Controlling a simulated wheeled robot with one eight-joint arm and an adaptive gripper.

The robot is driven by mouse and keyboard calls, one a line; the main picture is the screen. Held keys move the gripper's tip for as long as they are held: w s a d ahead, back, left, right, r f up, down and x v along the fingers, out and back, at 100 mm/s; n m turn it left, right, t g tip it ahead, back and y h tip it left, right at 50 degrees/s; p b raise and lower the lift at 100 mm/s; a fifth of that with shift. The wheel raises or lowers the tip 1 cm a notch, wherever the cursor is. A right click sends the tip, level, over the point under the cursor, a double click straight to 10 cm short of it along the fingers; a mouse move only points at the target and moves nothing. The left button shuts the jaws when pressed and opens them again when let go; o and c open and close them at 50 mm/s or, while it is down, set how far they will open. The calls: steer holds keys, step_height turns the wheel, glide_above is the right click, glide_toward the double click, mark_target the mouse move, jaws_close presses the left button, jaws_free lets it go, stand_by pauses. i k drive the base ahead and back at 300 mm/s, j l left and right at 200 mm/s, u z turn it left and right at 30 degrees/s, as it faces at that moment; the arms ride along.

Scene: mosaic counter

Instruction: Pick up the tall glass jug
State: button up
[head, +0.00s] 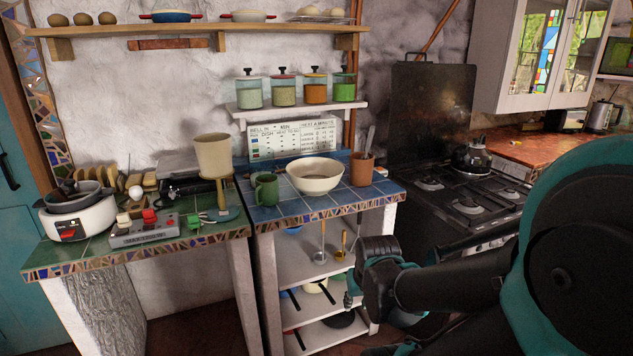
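I cannot make out a tall glass jug for certain in the head view. The glass containers I see clearly are several lidded jars (283,90) on the small white wall shelf, with coloured contents. My gripper (351,293) is low in front of the blue-tiled counter's lower shelves, at the end of my dark arm coming in from the right. It is small and partly hidden by my wrist, so its fingers are unclear. I see nothing held in it.
The blue-tiled counter (330,200) holds a white bowl (314,178), green mug (266,190) and brown utensil pot (362,172). The green-tiled counter (75,248) is crowded, with a beige shade-like vessel (213,157). A stove (462,200) stands right.

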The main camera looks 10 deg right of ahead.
mark_target(260, 160)
steer(key=i+j, duration=0.15)
steer(key=j, duration=0.2)
steer(key=i+j, duration=0.15)
steer(key=j, duration=0.2)
steer(key=i+j+z, duration=0.1)
steer(key=j, duration=0.25)
steer(key=i, duration=0.1)
